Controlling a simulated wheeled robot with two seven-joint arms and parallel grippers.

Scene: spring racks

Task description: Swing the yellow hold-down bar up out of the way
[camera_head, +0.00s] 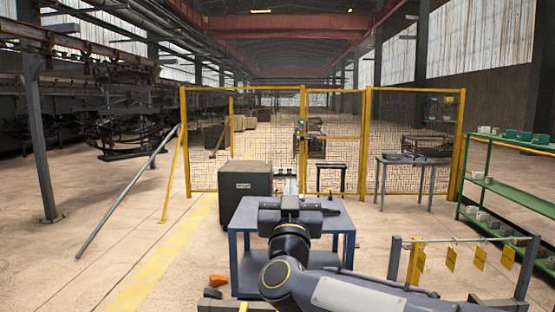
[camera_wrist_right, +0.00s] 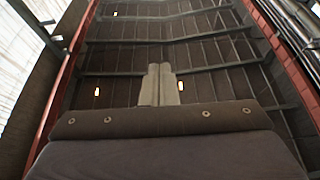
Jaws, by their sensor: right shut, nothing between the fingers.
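I cannot make out the yellow hold-down bar for certain in either view. A small yellow upright piece (camera_head: 243,306) shows at the bottom edge of the head view, mostly cut off, left of my right arm. My right gripper (camera_head: 290,183) points up and away above the blue-framed table (camera_head: 240,240), with its fingers together and nothing in them. In the right wrist view the two pale fingers (camera_wrist_right: 157,85) are side by side against the roof, touching no object. My left gripper is not in view.
A grey rack (camera_head: 465,239) with hanging yellow tags (camera_head: 451,259) stands at the lower right. A green shelf (camera_head: 492,188) is behind it. A dark cabinet (camera_head: 244,187) stands beyond the table, before a yellow mesh fence (camera_head: 333,135). An orange object (camera_head: 218,281) lies lower left.

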